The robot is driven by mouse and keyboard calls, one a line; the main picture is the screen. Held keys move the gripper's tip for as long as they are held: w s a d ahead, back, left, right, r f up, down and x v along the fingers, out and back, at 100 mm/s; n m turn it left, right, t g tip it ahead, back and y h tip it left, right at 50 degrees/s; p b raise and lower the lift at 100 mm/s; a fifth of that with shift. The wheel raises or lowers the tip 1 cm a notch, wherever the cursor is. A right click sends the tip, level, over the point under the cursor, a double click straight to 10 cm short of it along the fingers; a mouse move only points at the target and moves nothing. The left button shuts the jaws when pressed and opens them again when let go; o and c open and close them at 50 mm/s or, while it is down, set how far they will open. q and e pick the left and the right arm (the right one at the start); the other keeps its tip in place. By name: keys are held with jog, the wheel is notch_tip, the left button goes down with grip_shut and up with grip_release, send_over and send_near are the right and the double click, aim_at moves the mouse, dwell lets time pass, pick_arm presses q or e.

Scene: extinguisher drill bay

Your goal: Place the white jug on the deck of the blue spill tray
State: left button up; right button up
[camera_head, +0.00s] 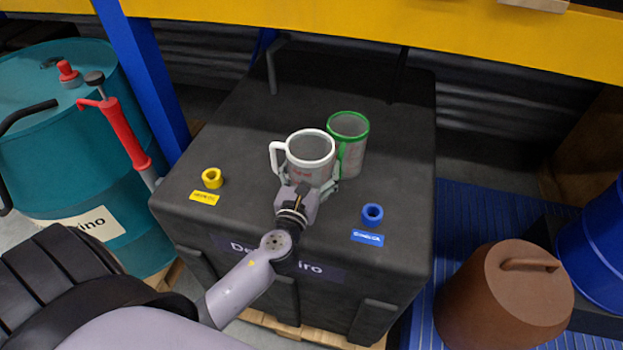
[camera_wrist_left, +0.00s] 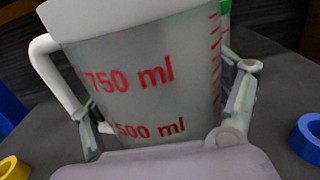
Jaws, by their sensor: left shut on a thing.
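The white jug (camera_head: 310,150), a clear measuring jug with a white rim and handle, is upright over the top of a black box. My left gripper (camera_head: 310,181) is shut around its lower body from the front, with a finger on each side. The jug (camera_wrist_left: 140,85) fills the left wrist view, with red 750 ml and 500 ml marks and its handle at the left. Whether its base touches the box top is hidden. The blue spill tray (camera_head: 470,207), with a ribbed deck, lies lower down at the right. My right gripper is not in view.
A green-rimmed jug (camera_head: 348,128) stands right behind the white one. The black box (camera_head: 230,130) also bears a yellow ring (camera_head: 212,178) and a blue ring (camera_head: 372,214). A brown lidded container (camera_head: 505,298) and a blue drum (camera_head: 600,245) stand at the tray's right side.

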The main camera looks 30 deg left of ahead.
pick_arm(q)
jog(key=shift+f+b, duration=0.4)
jog(key=shift+f, duration=1.15)
jog(key=shift+f, duration=0.15)
jog(key=o, duration=1.3)
